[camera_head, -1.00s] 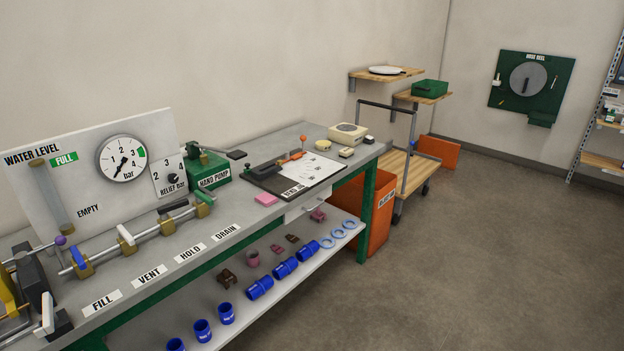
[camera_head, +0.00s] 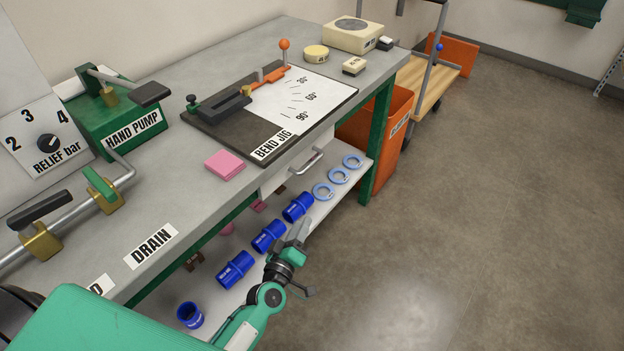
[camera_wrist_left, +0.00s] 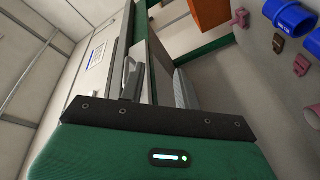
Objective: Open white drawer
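The white drawer (camera_head: 279,181) sits under the front edge of the bench top, below the bend jig, and looks shut. Its silver bar handle (camera_head: 306,161) faces the aisle. My left gripper (camera_head: 298,231) is in front of the bench, lower in the head view than the handle and apart from it. Its grey fingers look spread, with nothing held between them. My right gripper is not in view.
The grey bench top (camera_head: 190,195) carries the bend jig (camera_head: 213,129), a pink pad (camera_head: 224,165) and a hand pump (camera_head: 122,128). Blue couplings (camera_head: 236,269) lie on the lower shelf near my left arm. An orange bin (camera_head: 363,132) stands right of the drawer. The floor at right is clear.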

